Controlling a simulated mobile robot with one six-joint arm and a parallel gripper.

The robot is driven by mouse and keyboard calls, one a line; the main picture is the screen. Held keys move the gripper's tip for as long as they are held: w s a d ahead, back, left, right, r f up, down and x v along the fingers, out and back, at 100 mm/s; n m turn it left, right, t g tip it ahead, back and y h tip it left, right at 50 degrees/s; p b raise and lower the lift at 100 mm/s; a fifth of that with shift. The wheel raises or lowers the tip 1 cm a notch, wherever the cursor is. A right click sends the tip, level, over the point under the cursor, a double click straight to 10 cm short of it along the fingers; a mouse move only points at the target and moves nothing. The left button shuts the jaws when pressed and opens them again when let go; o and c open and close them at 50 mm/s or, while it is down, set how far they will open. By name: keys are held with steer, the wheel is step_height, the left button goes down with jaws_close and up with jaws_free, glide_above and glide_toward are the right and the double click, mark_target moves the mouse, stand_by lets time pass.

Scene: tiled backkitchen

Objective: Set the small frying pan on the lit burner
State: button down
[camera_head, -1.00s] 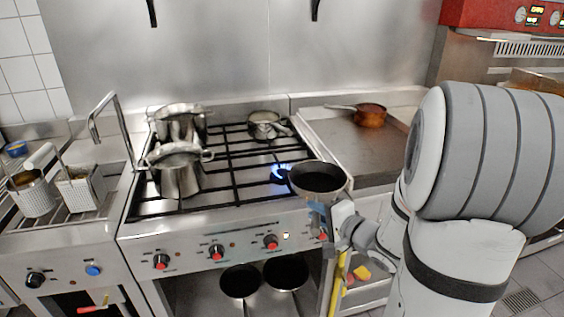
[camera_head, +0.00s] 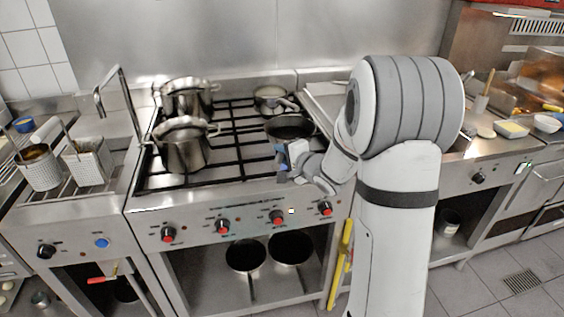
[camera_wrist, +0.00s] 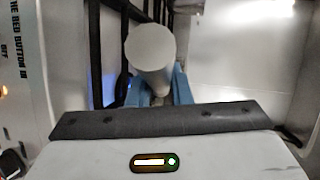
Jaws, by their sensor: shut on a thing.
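The small dark frying pan (camera_head: 291,127) is in the head view, over the right side of the gas hob (camera_head: 232,181). My gripper (camera_head: 283,160) is on its near side, its blue fingers shut on the handle. The wrist view shows the fingers (camera_wrist: 158,88) on either side of a pale rounded handle (camera_wrist: 150,50). A blue flame glow (camera_wrist: 108,86) shows left of the fingers there. The lit burner is hidden in the head view behind the pan and gripper. I cannot tell whether the pan touches the grate.
Two steel pots, one in front (camera_head: 183,150) and one behind (camera_head: 187,97), stand on the hob's left side. A small saucepan (camera_head: 271,99) sits at the back right, close behind the pan. Fryer baskets (camera_head: 88,163) are at left. The middle grates are clear.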

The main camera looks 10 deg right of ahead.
steer(key=shift+w+a+r, duration=0.1)
steer(key=shift+w+a, duration=0.1)
steer(key=shift+w, duration=0.2)
steer(key=shift+f, duration=1.85)
steer(key=c, duration=1.3)
jaws_free()
steer(key=s+d+r+n+g+h, duration=0.2)
steer(key=s+d+h, duration=0.1)
steer(key=s, duration=0.4)
steer(key=s+d+r+n+g+h, duration=0.15)
steer(key=s+d+h, duration=0.25)
steer(key=s, duration=0.4)
steer(key=s+a+n+g, duration=0.2)
steer(key=s+n, duration=0.1)
steer(key=s, duration=0.3)
steer(key=s+a+n+g, duration=0.3)
steer(key=s, duration=0.4)
steer(key=s+a+r+n+g+y, duration=0.1)
steer(key=s+a+n+g, duration=0.2)
steer(key=s, duration=0.4)
steer(key=shift+a+n, duration=0.1)
steer(key=shift+n, duration=0.25)
